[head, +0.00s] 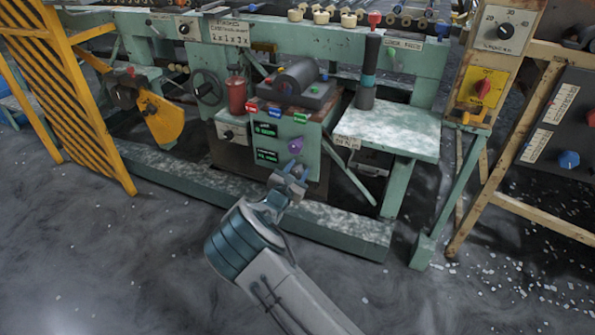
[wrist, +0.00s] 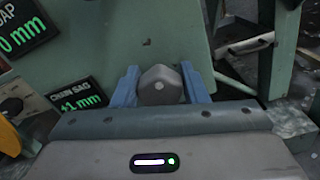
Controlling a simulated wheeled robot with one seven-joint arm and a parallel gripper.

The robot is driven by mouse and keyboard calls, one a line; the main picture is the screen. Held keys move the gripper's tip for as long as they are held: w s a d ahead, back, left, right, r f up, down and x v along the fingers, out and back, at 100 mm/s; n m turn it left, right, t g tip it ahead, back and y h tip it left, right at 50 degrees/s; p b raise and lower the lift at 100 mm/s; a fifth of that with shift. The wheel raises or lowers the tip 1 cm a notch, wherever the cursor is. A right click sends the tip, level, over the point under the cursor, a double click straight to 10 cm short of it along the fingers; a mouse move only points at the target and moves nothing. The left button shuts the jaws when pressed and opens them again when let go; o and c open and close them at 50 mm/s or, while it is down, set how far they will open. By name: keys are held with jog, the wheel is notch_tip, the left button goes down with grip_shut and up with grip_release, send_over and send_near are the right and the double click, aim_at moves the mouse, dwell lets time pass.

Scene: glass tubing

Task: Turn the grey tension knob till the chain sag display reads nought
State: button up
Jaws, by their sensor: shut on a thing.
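The grey tension knob (wrist: 160,85) is a faceted knob on the green panel in the wrist view. My gripper (wrist: 160,90) has its two blue fingers on either side of it, shut on it. In the head view my gripper (head: 290,178) is at the lower part of the panel and hides the knob. The chain sag display (wrist: 78,97) reads about +1 mm in green digits, its first sign partly unclear. It also shows in the head view (head: 267,155), too small to read.
A second display (wrist: 26,28), its label ending in "GAP", is cut off and ends in "0 mm". A purple knob (head: 296,145) sits just above my gripper. A yellow thing (wrist: 8,138) shows at the wrist view's left edge. A green beam (head: 330,228) runs along the floor.

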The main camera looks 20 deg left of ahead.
jog(key=m, duration=0.2)
jog(key=m+b, duration=0.1)
jog(key=shift+d+f+m, duration=0.15)
jog(key=shift+m, duration=0.25)
jog(key=m+b, duration=0.2)
jog(key=m, duration=0.1)
jog(key=shift+f+m, duration=0.15)
jog(key=shift+m, duration=0.15)
jog(key=m+b, duration=0.3)
jog(key=shift+m+b, duration=0.35)
jog(key=shift+m, duration=0.05)
jog(key=shift+m+b, duration=0.65)
jog(key=shift+m, duration=0.05)
jog(key=o, duration=0.9)
jog(key=shift+o, duration=0.2)
jog(key=shift+s, duration=0.1)
